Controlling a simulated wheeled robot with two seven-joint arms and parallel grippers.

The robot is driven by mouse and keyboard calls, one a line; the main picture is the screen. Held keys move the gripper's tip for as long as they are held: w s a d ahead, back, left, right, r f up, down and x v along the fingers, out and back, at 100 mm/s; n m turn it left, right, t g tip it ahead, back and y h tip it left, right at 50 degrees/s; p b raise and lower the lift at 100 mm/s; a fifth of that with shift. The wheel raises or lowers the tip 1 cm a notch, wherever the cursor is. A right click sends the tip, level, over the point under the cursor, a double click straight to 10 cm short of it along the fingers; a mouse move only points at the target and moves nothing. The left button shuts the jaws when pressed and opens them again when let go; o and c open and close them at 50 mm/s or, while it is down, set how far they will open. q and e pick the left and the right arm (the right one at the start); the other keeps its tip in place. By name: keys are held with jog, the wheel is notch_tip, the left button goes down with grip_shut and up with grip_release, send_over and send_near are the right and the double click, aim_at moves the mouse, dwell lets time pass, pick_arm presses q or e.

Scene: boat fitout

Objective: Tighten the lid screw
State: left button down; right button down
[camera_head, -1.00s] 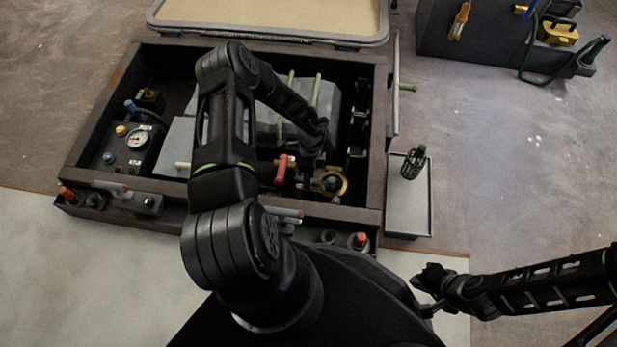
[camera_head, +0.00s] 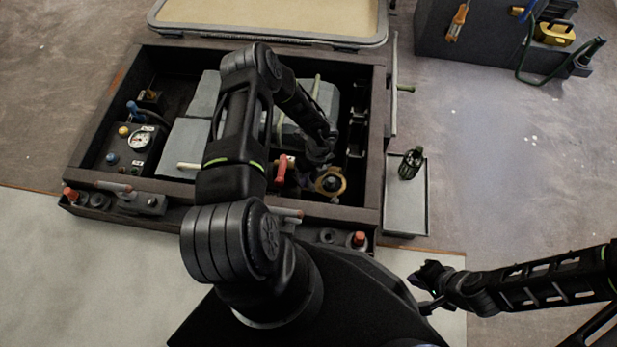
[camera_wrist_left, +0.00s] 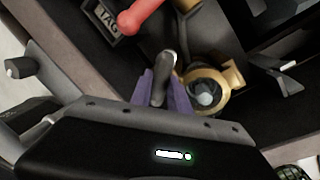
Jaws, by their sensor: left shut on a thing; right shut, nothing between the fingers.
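In the wrist view my left gripper (camera_wrist_left: 163,98) has its purple fingers shut on a short dark grey rod-like handle (camera_wrist_left: 164,72). Just right of the fingers is a round brass fitting (camera_wrist_left: 230,76) with a grey knob (camera_wrist_left: 205,97) at its middle; I cannot tell whether the handle joins it. In the head view the brass fitting (camera_head: 343,184) is at the front right inside the dark box, and my left gripper (camera_head: 313,174) is beside it, largely hidden by its arm. My right gripper (camera_head: 425,290) is shut and empty, outside the box at lower right.
A red-handled lever (camera_head: 281,170) stands close left of the brass fitting. The dark box's front wall (camera_head: 225,212) is near. Grey blocks (camera_head: 185,148) and a gauge panel (camera_head: 137,140) fill the left. A tray (camera_head: 407,212) with a dark green object (camera_head: 411,162) stands right.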

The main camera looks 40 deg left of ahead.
pick_arm(q)
jog(key=m, duration=0.3)
jog(key=shift+m+y+p, duration=0.3)
jog(key=shift+m, duration=0.1)
jog(key=m+t, duration=0.1)
jog(key=m, duration=0.2)
jog(key=shift+s+m+y, duration=0.1)
jog(key=shift+m+y, duration=0.2)
jog(key=m, duration=0.3)
jog(key=shift+m+t+p, duration=0.3)
jog(key=shift+p, duration=0.1)
jog(key=m, duration=0.2)
jog(key=shift+m, duration=0.4)
jog(key=m+t, duration=0.1)
jog(key=m, duration=0.4)
jog(key=shift+s+b, duration=0.1)
jog(key=shift+b, duration=0.2)
jog(key=m+t+h+b, duration=0.1)
jog(key=m, duration=0.5)
jog(key=shift+a+m, duration=0.1)
jog(key=shift+m, duration=0.3)
